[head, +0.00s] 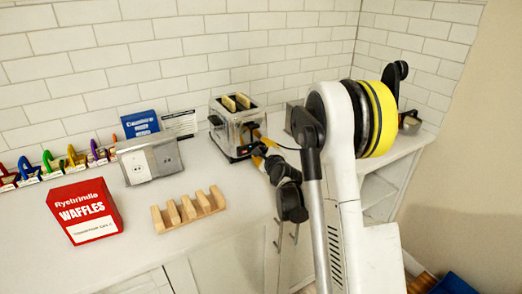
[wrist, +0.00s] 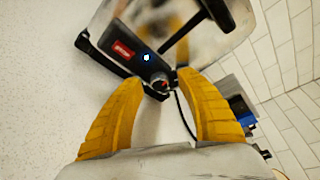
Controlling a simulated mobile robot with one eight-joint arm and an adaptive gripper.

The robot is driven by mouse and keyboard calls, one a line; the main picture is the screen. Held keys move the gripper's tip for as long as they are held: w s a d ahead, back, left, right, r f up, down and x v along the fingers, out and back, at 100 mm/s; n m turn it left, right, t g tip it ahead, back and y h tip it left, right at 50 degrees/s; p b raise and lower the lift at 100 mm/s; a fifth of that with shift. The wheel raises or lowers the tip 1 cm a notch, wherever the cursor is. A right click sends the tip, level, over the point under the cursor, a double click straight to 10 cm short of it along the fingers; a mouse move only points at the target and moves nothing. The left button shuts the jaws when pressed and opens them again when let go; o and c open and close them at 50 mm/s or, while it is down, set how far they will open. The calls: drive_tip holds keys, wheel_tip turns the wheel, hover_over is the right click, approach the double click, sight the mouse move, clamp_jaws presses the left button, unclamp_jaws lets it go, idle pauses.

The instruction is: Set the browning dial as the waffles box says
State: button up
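The red waffles box (head: 86,207) stands at the left of the counter in the head view. Its large lettering reads "Ryebrindle WAFFLES"; the small text on its white band is too small to read. The chrome toaster (head: 232,128) stands against the back wall with two slices in its slots. Its dark control panel (wrist: 122,52) shows in the wrist view with a red label and a lit blue-white spot. A small dark dial with a red mark (wrist: 160,83) sits at the panel's end. My gripper (wrist: 163,80) is open, its yellow fingertips on either side of the dial; contact is unclear.
A wooden rack (head: 188,210) lies on the counter in front of a grey socket box (head: 150,159). A blue box (head: 140,123), a printed card (head: 180,123) and several colored items stand along the back wall.

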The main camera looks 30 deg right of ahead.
clamp_jaws()
